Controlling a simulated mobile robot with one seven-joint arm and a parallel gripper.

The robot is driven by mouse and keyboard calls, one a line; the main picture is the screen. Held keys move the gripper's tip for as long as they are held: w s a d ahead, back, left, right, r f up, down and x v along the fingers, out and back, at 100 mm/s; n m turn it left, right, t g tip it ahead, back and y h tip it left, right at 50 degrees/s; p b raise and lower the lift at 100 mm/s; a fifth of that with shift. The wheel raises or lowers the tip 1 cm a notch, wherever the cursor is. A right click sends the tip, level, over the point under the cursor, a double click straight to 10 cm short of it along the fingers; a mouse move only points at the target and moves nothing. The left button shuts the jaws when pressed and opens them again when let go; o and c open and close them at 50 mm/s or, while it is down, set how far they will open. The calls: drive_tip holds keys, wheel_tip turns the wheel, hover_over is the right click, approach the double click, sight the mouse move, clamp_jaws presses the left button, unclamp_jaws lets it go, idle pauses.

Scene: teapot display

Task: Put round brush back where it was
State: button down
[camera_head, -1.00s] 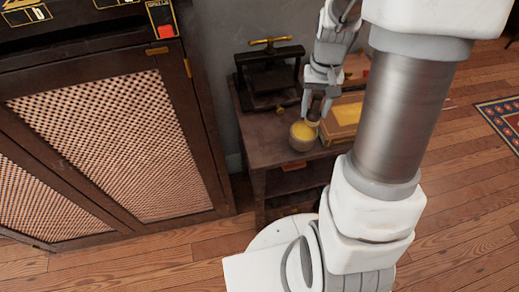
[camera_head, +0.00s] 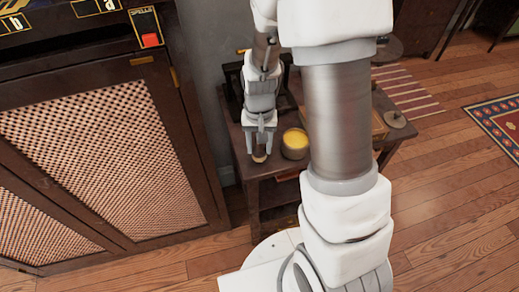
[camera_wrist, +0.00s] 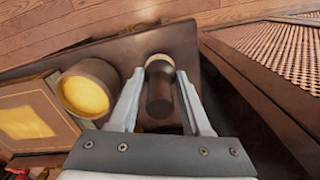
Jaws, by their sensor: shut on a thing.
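The round brush (camera_wrist: 159,90) is between my gripper's fingers in the wrist view, its dark handle toward the palm and a pale band at its far end. My gripper (camera_head: 260,145) is shut on it and points down over the left front part of the small dark table (camera_head: 247,165). In the head view only the brush's light lower end (camera_head: 260,157) shows below the fingertips. I cannot tell whether that end touches the tabletop. A round pot with yellow contents (camera_head: 295,143) stands just right of the gripper; it also shows in the wrist view (camera_wrist: 88,90).
A wooden box with a yellow panel (camera_wrist: 30,120) lies beyond the pot. A dark press stands behind my gripper, mostly hidden by my arm. A tall cabinet with woven panels (camera_head: 110,160) stands close on the left.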

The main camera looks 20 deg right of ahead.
drive_tip(key=shift+f, duration=0.75)
drive_tip(key=shift+f, duration=0.15)
drive_tip(key=shift+c, duration=1.8)
unclamp_jaws()
wheel_tip(320, 180, up, 12)
drive_tip(key=p, duration=0.3)
drive_tip(key=shift+r, duration=0.2)
drive_tip(key=s+r+n+t, duration=0.3)
drive_tip(key=s+r+t, duration=0.2)
drive_tip(key=s+r, duration=0.9)
wheel_tip(320, 180, up, 3)
drive_tip(key=shift+r+n+t, duration=0.2)
drive_tip(key=shift+n+t, duration=0.1)
